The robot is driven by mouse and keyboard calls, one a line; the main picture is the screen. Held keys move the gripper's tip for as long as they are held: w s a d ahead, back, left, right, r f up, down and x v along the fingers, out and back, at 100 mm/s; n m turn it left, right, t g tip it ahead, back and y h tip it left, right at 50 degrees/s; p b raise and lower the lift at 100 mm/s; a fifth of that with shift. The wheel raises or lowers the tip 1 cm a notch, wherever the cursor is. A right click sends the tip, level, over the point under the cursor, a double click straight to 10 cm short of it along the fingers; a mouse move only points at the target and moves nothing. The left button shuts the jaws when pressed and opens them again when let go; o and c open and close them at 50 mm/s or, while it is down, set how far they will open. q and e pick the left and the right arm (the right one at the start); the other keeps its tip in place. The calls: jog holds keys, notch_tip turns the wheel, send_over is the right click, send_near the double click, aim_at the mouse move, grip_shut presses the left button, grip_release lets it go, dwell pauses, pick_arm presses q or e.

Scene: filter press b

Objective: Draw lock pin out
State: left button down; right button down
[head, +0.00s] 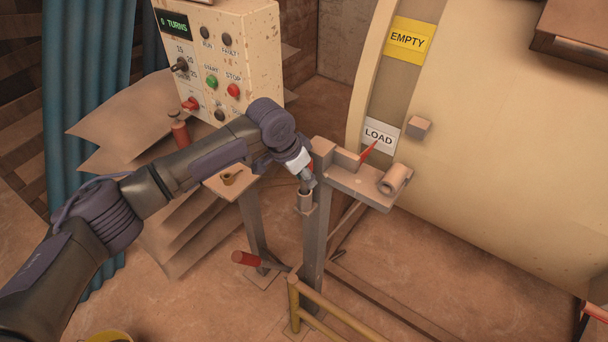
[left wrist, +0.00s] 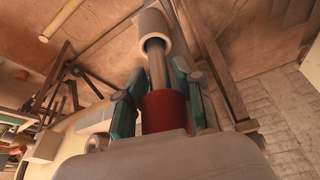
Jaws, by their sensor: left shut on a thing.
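The lock pin shows in the left wrist view as a red grip (left wrist: 164,111) with a bare metal shaft (left wrist: 157,66). The shaft runs to the mouth of a pale sleeve (left wrist: 151,30); how deep it sits inside is hidden. My left gripper (left wrist: 161,105) is shut on the red grip, with one finger on each side. In the head view my left gripper (head: 307,173) is just above the small upright sleeve (head: 305,199) on the side of a grey post (head: 317,241). The pin there is mostly hidden by the gripper. My right gripper is not in view.
A bracket with a short tube (head: 395,179) and red pointer (head: 368,153) is right of the gripper, before the big cream drum (head: 490,150). A red-handled lever (head: 247,258) and yellow rail (head: 335,310) lie below. A control panel (head: 215,60) stands behind.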

pick_arm(q)
jog(key=shift+r, duration=0.2)
jog(key=shift+r+p, duration=4.1)
jog(key=shift+r, duration=0.05)
jog(key=shift+r+p, duration=0.4)
jog(key=shift+r, duration=0.1)
